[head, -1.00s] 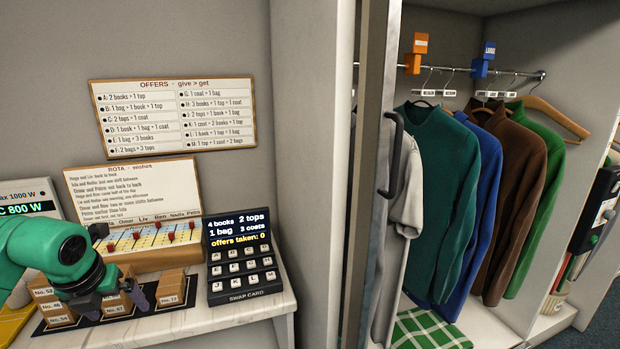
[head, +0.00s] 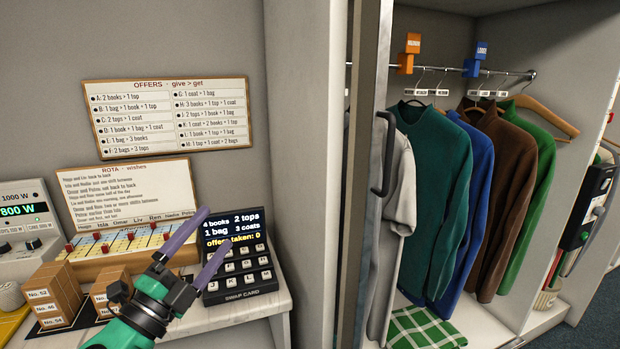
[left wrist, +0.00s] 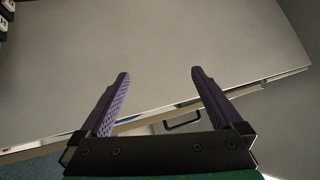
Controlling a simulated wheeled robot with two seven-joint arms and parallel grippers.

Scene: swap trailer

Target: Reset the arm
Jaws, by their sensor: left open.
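My left gripper (head: 200,245) is raised in front of the counter at the lower left of the head view. Its two purple fingers are spread apart and point up and to the right, with nothing between them. In that view one finger overlaps the edge of the black swap card keypad (head: 240,258). In the left wrist view the gripper (left wrist: 160,90) is open and empty, facing a plain grey surface (left wrist: 170,45) with a dark handle beyond its edge. My right gripper is not in view.
Brown numbered boxes (head: 52,288) stand on the counter (head: 255,310) left of the gripper. The rota board (head: 130,190) stands behind it. A wardrobe door handle (head: 385,152) juts out to the right, beside hanging clothes (head: 432,190).

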